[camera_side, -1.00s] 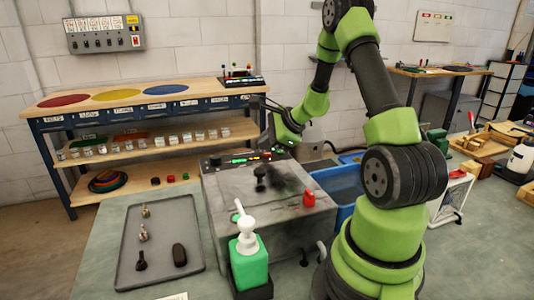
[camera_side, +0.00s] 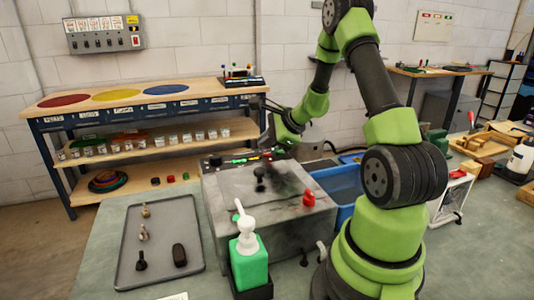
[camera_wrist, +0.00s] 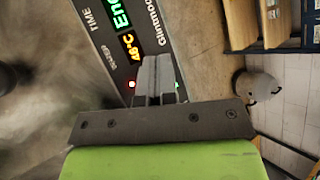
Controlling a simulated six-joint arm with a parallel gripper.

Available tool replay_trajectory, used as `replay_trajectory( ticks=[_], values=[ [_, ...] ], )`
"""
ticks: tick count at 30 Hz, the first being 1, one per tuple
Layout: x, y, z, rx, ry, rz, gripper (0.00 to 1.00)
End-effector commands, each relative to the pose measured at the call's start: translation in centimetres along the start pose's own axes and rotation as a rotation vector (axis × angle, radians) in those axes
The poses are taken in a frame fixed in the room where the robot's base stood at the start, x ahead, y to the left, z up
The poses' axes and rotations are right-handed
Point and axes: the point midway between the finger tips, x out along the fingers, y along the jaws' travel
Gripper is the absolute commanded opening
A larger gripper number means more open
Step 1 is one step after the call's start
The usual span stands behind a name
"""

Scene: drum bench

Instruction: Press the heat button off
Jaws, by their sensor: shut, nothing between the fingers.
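The drum machine (camera_side: 235,215) stands on the bench, with a dark control panel (camera_side: 215,161) along its far edge. In the wrist view the panel (camera_wrist: 108,42) shows large green letters, an orange 46°C readout (camera_wrist: 131,46) and the word TIME. A small red light (camera_wrist: 132,84) shows left of my fingers and another small light to their right. My gripper (camera_wrist: 158,62) is shut and empty, its fingers over the panel beside the readout. In the side view my gripper (camera_side: 266,148) is at the panel's right part. The heat button cannot be made out; my fingers may hide it. Contact cannot be told.
A red knob (camera_side: 309,198) sits on the machine's top right. A green pump bottle (camera_side: 249,265) stands in front. A grey tray (camera_side: 160,215) with small parts lies left, and a blue bin (camera_side: 340,182) stands right. A shelf bench (camera_side: 60,125) is behind.

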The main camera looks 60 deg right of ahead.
Motion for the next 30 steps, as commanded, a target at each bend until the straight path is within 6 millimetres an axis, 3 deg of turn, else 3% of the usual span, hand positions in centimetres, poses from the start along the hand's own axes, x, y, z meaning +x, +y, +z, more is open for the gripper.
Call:
replay_trajectory(
  ticks=[30],
  values=[
    [0.55, 0.38, -0.4, 0.0, 0.0, -0.001, 0.0]
  ],
)
